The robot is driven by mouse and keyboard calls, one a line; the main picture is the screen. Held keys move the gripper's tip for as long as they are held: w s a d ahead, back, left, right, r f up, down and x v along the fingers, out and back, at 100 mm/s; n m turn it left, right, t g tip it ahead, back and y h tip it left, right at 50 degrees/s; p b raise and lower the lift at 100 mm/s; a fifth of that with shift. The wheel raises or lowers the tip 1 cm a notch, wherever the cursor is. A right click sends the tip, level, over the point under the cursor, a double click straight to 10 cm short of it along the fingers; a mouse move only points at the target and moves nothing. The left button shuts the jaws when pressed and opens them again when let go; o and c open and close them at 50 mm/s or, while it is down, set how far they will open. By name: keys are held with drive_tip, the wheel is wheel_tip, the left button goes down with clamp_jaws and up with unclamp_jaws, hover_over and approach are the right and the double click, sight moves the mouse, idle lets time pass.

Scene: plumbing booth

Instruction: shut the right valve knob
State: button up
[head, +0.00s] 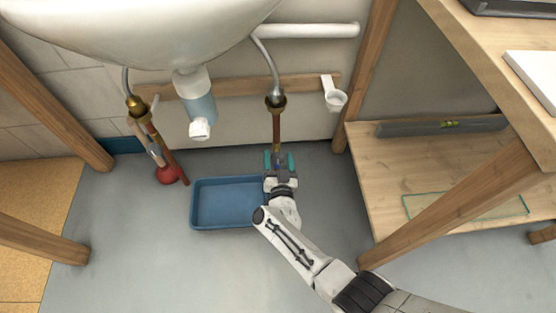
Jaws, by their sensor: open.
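My gripper (279,160) is at the foot of the right copper pipe (277,126), under the sink. Its two teal fingertips are apart, one on each side of the pipe's lower end. The right pipe carries a brass fitting (275,101) at its top, where a grey hose joins it. I cannot make out the right valve knob; the gripper covers the area at the pipe's lower end. Whether the fingers touch anything there cannot be told. A second brass fitting (137,105) tops the left pipe.
A blue tray (205,222) lies on the floor just left of my gripper. A wooden shelf unit (385,187) stands right; wooden posts stand left. The front floor is clear.

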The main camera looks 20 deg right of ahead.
drive_tip(key=shift+c, duration=0.5)
drive_tip(key=c, duration=0.9)
drive_tip(key=shift+c, duration=0.2)
drive_tip(key=shift+m, duration=0.4)
drive_tip(key=m, duration=0.8)
drive_tip(key=shift+d+m, duration=0.1)
drive_tip(key=shift+m, duration=0.2)
drive_tip(key=m, duration=0.4)
drive_tip(key=shift+f, duration=0.1)
drive_tip(key=m, duration=0.4)
drive_tip(key=shift+s+f, duration=0.1)
drive_tip(key=shift+m, duration=0.4)
